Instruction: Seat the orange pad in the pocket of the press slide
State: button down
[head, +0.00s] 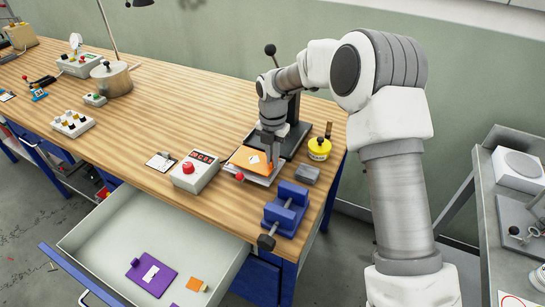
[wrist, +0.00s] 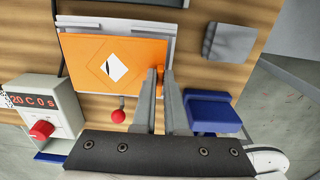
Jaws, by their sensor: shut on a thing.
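The orange pad (head: 244,156) has a white diamond label and an upright orange tab at its right corner. In the wrist view the pad (wrist: 84,62) lies over the light grey press slide (wrist: 170,38). The slide's rims show along the pad's far and right sides. The slide (head: 262,180) also shows below the pad in the head view, with a red knob (head: 239,177) at its front. My gripper (wrist: 160,76) is shut on the tab. The pad covers the pocket, and I cannot tell whether it is seated or just above it.
A blue vise (head: 285,210) and a grey block (head: 307,173) are at the right. A yellow round container (head: 319,149) is behind. An open drawer (head: 105,226) holds a purple plate (head: 163,280).

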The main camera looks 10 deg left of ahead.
jog(key=shift+f+b, duration=0.3)
jog(key=shift+f, duration=0.4)
jog(key=c, duration=0.9)
grip_release()
jog(key=shift+r, duration=0.1)
jog(key=shift+r+p, duration=2.65)
jog(key=shift+r, duration=0.8)
